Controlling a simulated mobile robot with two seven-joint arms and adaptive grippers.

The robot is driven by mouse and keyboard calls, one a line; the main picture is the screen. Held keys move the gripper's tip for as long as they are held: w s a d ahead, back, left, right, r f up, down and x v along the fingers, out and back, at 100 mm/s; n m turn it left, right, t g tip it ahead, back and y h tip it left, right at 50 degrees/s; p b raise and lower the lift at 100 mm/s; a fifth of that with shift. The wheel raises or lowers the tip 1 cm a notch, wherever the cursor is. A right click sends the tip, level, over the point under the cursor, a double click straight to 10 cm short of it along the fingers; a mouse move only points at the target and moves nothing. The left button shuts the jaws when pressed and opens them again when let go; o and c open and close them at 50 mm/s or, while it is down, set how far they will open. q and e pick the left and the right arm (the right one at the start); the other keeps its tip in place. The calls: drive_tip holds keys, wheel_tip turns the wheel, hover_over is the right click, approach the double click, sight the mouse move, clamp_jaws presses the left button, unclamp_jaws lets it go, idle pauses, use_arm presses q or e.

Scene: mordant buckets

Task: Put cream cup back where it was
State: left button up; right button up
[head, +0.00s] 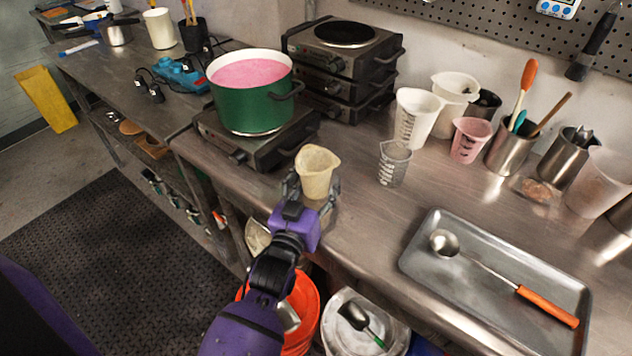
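The cream cup (317,171) is a pale, stained beaker with a pouring lip. It is upright near the front edge of the steel bench (350,222), to the right of the hot plate with the green pot. My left gripper (313,186) reaches up from below, with one finger on each side of the cup, and appears shut on it. The palm and fingers hide part of the cup's lower side. I cannot tell whether its base touches the bench. My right gripper is not in view.
The green pot (253,108) of pink liquid stands on a hot plate (236,146). A grey measuring cup (393,166), white beakers (414,120) and a pink cup (469,141) stand to the right. A tray (427,268) holds a ladle. Bare bench lies between cup and tray.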

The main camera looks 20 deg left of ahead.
use_arm(q)
drive_tip(key=shift+o, duration=0.3)
drive_tip(key=shift+r, duration=0.25)
drive_tip(key=s, duration=0.5)
drive_tip(key=s+b, duration=0.1)
drive_tip(key=s, duration=0.4)
drive_tip(key=shift+s+a+f, duration=0.15)
drive_tip(key=shift+s+f, duration=0.05)
drive_tip(key=shift+s, duration=0.2)
drive_tip(key=s+a+f+g, duration=0.2)
drive_tip(key=s+f+g, duration=0.3)
drive_tip(key=s+f, duration=0.8)
drive_tip(key=s+a+f+m+g, duration=0.1)
drive_tip(key=s+f+g, duration=0.4)
drive_tip(key=s+f, duration=0.8)
drive_tip(key=shift+s+a+f, duration=0.4)
drive_tip(key=shift+a+f, duration=0.1)
drive_tip(key=shift+a, duration=0.15)
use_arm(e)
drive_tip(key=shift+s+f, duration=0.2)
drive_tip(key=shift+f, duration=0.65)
use_arm(q)
drive_tip(key=shift+s+y, duration=0.1)
drive_tip(key=shift+y, duration=0.2)
